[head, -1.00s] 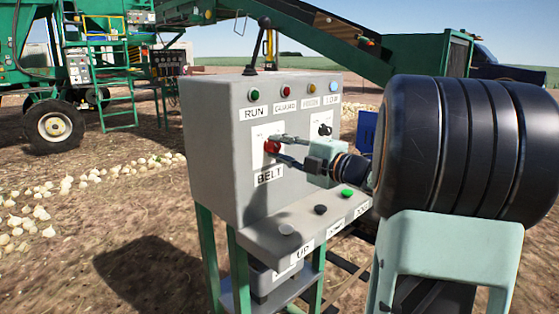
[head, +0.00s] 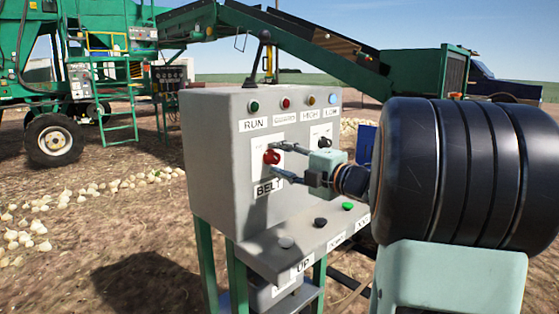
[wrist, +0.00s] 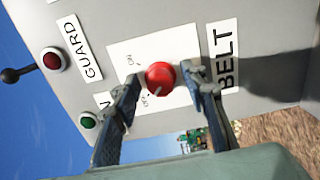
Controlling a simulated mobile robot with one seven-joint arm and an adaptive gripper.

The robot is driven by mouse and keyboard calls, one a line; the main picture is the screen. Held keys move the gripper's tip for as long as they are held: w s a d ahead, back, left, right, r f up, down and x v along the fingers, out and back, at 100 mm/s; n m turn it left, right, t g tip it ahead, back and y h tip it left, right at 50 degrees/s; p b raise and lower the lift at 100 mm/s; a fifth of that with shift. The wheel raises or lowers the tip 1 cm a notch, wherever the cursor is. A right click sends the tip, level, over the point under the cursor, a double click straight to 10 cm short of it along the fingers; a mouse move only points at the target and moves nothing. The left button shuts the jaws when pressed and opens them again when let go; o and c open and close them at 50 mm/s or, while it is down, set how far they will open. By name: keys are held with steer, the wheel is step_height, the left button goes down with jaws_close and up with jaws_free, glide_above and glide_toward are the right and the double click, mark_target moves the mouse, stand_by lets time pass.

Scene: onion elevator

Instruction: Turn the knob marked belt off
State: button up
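The red belt knob (head: 271,157) is on a white plate above the BELT label (head: 268,187) on the grey control box. It also shows in the wrist view (wrist: 160,76), with a pale pointer mark toward the lower side, near small lettering that seems to read OFF. My gripper (head: 274,160) is open, with one finger above and one below the knob. In the wrist view my gripper's fingers (wrist: 168,82) stand on either side of the knob, with gaps visible. Neither finger clearly touches it.
A second, black knob (head: 322,142) is to the right. Lamps line the box's top, including a green one (head: 254,106). Push buttons, including a white one (head: 286,242), are on the ledge below.

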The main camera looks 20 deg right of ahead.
steer(key=v, duration=1.2)
steer(key=shift+r, duration=0.1)
